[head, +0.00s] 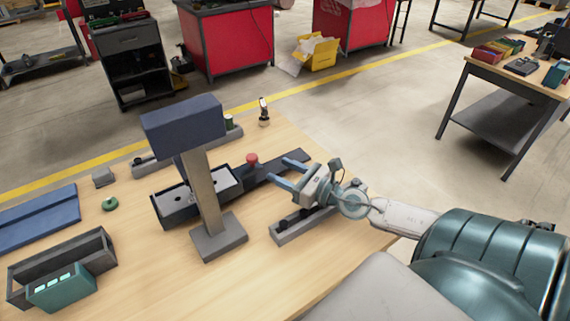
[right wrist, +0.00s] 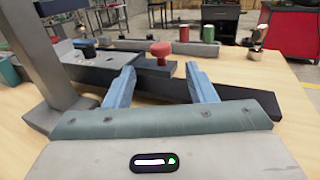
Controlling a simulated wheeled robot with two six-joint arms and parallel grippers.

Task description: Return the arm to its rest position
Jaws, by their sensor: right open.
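My right gripper (head: 282,174) reaches in from the right over the wooden table in the head view. Its two blue fingers are apart with nothing between them. In the right wrist view the open fingers (right wrist: 163,88) point toward a red knob (right wrist: 161,50), which stands beyond them on a dark bar. The red knob (head: 252,159) also shows in the head view, left of the fingertips and apart from them. My left gripper is not in view.
A post with a dark blue head (head: 183,124) stands on a grey base (head: 219,237) left of my gripper. A dark tray (head: 176,214) lies behind it. A grey rail (head: 302,226) lies below my right gripper. A teal box (head: 62,288) sits front left. The table's right edge is near my forearm.

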